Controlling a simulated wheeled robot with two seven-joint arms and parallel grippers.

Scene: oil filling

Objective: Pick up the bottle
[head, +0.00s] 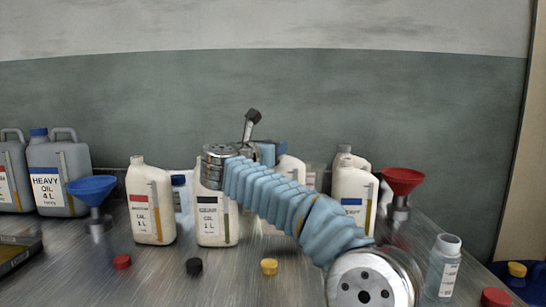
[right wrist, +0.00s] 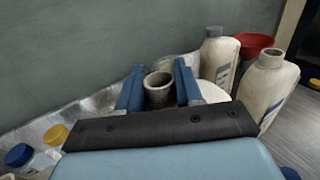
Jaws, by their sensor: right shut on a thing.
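My right gripper (right wrist: 159,70) is shut on the open neck of a pale bottle (right wrist: 159,92) in the right wrist view, one blue finger on each side of the neck. Most of that bottle's body is hidden by the gripper. In the head view my right arm reaches across the middle, and a white bottle (head: 291,172) shows partly behind it. Other white oil bottles stand near: one with a red label (head: 142,222), one with a black label (head: 209,228) and one with a blue label (head: 352,192). My left gripper is in neither view.
Grey heavy-oil jugs (head: 62,170) and a blue funnel (head: 92,190) stand at left. A red funnel (head: 403,180) and a small translucent bottle (head: 442,270) stand at right. Red (head: 122,262), black (head: 194,266) and yellow (head: 269,267) caps lie in front. A wall (head: 200,90) rises behind.

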